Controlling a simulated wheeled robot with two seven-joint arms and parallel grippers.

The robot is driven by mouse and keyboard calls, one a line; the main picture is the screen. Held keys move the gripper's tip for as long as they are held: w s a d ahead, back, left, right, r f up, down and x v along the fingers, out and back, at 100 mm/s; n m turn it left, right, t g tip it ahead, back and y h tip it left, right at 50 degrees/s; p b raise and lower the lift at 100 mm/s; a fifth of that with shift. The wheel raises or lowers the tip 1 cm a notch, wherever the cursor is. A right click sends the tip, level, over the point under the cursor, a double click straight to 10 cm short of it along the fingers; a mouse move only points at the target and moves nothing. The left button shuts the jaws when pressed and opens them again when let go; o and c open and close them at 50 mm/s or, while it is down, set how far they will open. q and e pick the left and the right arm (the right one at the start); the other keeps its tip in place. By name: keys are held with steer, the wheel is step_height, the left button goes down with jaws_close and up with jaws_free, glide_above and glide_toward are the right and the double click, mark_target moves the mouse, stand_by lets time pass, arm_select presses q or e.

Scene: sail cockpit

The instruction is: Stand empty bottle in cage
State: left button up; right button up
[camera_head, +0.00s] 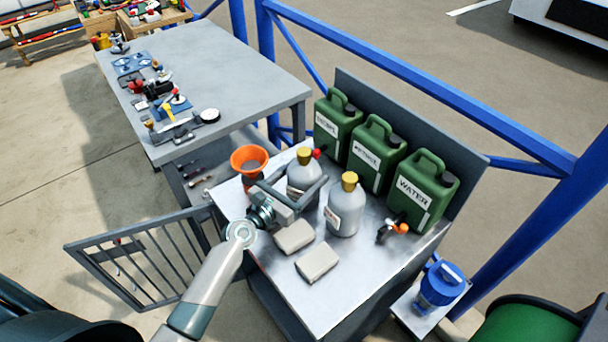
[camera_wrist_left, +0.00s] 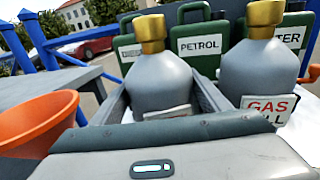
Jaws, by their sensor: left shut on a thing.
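Two grey gas bottles with gold valves stand upright on the metal bench top (camera_head: 285,290). My left gripper (camera_head: 304,184) is shut on the left bottle (camera_head: 301,170), with a finger on each side of its body. In the left wrist view this bottle (camera_wrist_left: 160,80) sits between the fingers, its label mostly hidden. The other bottle (camera_head: 345,208) stands to its right, apart; its label in the left wrist view (camera_wrist_left: 262,70) reads "GAS" and a partly hidden word ending in "LL". A grey barred cage door (camera_head: 150,262) stands open left of the bench; the cage inside is hidden. My right gripper is out of view.
Green cans (camera_head: 424,190) line the back of the bench. An orange funnel (camera_head: 249,158) is left of the held bottle. Two pale blocks (camera_head: 317,262) lie in front. A grey table (camera_head: 240,75) with tools stands behind.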

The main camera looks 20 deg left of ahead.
arm_select(q)
steer(key=o, duration=1.5)
steer(key=shift+o, duration=1.2)
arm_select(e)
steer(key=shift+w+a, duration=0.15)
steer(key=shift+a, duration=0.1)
arm_select(q)
steer(key=shift+r, duration=0.1)
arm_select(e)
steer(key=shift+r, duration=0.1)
